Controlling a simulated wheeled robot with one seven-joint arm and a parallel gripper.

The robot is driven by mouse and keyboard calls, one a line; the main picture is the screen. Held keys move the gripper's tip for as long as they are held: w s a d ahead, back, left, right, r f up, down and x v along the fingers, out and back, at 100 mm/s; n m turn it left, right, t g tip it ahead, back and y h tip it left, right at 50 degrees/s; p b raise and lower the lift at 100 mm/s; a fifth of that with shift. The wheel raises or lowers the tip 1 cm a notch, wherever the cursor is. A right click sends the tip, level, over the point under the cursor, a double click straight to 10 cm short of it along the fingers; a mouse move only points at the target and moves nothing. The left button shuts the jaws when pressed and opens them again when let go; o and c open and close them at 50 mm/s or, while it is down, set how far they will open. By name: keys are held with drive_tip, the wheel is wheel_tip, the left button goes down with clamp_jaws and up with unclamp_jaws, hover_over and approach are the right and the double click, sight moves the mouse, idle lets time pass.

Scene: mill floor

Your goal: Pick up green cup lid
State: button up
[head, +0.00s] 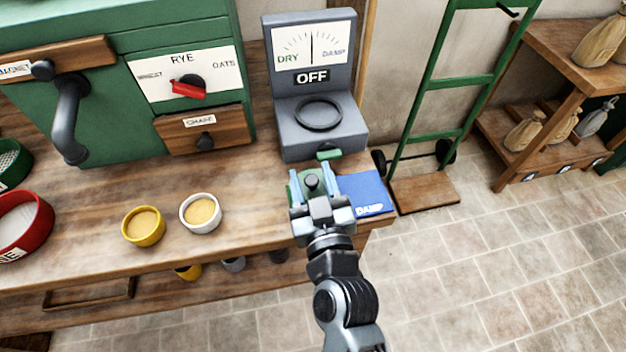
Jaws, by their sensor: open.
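The gripper is open, and I cannot tell whether the fingers touch the lid. The gripper body hides the lid's near part and whatever is under it.
The grey DRY/DAMP meter (300,132) reads OFF and stands just behind. A blue DAMP mat (364,189) lies right of the gripper. White (201,227) and yellow (144,240) cups of grain stand left. A green hand truck (440,132) stands beyond the bench.

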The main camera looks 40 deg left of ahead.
drive_tip(key=shift+w+a, duration=0.15)
drive_tip(key=shift+c, duration=0.4)
clamp_jaws()
drive_tip(key=shift+r, duration=0.1)
